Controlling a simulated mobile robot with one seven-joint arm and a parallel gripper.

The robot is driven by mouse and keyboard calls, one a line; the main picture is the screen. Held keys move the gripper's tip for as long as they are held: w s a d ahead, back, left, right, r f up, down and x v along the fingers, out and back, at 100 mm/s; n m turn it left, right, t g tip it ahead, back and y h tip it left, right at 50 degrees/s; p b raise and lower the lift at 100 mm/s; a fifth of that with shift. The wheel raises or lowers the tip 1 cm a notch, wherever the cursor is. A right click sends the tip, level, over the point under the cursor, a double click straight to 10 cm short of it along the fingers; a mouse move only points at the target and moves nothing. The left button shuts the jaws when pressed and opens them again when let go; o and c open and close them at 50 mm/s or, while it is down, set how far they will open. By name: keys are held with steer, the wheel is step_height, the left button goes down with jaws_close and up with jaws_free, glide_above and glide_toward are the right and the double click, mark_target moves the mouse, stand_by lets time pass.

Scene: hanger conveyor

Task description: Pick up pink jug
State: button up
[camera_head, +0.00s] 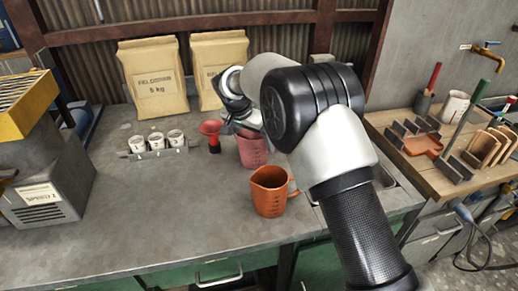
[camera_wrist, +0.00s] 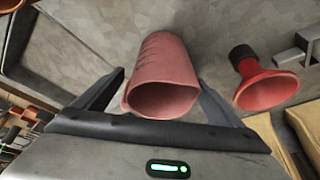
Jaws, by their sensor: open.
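The pink jug (camera_head: 252,151) stands upright on the grey bench, partly hidden behind my arm in the head view. In the wrist view the pink jug (camera_wrist: 163,78) shows with its open mouth toward the camera, between the two spread fingers. My gripper (camera_wrist: 160,100) is open and empty, with one finger on each side of the jug. Whether either finger touches the jug cannot be told. In the head view my gripper (camera_head: 240,122) is at the jug's upper part, mostly hidden by my wrist.
An orange jug (camera_head: 270,192) stands in front of the pink one. A red funnel (camera_head: 212,134) stands close to its left, also seen in the wrist view (camera_wrist: 266,88).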

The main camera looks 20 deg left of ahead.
steer(key=x, duration=0.5)
steer(key=shift+s+a+f, duration=0.1)
steer(key=shift+s+a, duration=0.05)
steer(key=shift+s, duration=0.05)
steer(key=c, duration=1.2)
step_height(320, 180, up, 10)
steer(key=w+d+r+p, duration=0.1)
steer(key=d+p, duration=0.3)
steer(key=d, duration=0.7)
steer(key=s+d+n+p, duration=0.1)
steer(key=s+d+p, duration=0.2)
steer(key=s+d, duration=0.6)
steer(key=s+d+r+n+y+p, duration=0.1)
steer(key=s+d+p, duration=0.3)
steer(key=s+d, duration=0.5)
steer(key=d, duration=0.8)
steer(key=shift+s+d+r+n, duration=0.2)
steer(key=shift+d+n, duration=0.1)
steer(key=shift+d, duration=0.1)
